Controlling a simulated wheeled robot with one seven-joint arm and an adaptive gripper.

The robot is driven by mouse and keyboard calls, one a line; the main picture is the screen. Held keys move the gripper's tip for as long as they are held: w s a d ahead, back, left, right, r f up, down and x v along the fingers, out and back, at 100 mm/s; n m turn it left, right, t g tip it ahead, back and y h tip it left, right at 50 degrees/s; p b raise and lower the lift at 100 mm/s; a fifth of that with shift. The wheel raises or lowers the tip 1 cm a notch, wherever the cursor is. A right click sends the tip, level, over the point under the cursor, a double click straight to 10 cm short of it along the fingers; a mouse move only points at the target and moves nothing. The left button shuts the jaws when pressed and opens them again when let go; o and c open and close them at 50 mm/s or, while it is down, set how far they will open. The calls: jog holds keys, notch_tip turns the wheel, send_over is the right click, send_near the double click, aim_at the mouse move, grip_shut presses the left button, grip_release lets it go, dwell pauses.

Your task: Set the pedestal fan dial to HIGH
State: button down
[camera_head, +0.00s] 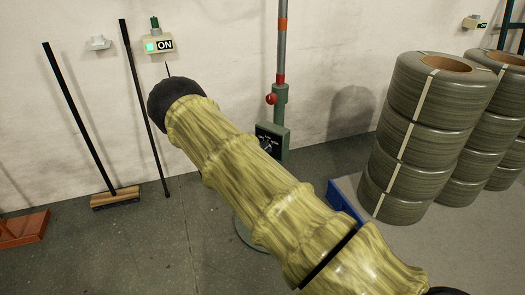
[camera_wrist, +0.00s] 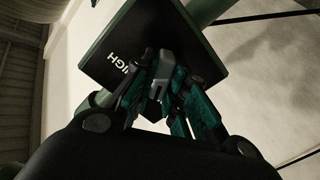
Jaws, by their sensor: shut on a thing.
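The pedestal fan's pole (camera_head: 282,50) stands by the wall, grey with red bands and a red knob (camera_head: 271,99). Its black dial panel (camera_head: 263,134) sits on the green post, partly hidden by my arm. In the wrist view the panel (camera_wrist: 118,45) fills the upper middle, with the word HIGH (camera_wrist: 127,61) printed on it and turned over. My gripper (camera_wrist: 158,92), with dark teal fingers, is shut on the grey dial (camera_wrist: 157,90) in front of the panel. Other markings and the dial's exact pointing are hidden by the fingers.
A broom (camera_head: 115,197) and a dark pole (camera_head: 143,105) lean on the wall. Stacked wrapped rolls (camera_head: 430,110) stand right, near a blue edge (camera_head: 343,203). Floor at left is mostly clear.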

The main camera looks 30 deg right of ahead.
jog(key=m, duration=0.3)
jog(key=shift+m, duration=0.4)
jog(key=m+b, duration=0.1)
jog(key=m, duration=0.3)
jog(key=shift+s, duration=0.15)
jog(key=m, duration=0.4)
jog(key=shift+m+b, duration=0.5)
jog(key=shift+m, duration=1.1)
jog(key=c, duration=1.4)
grip_release()
jog(key=shift+f, duration=0.1)
jog(key=shift+c, duration=0.2)
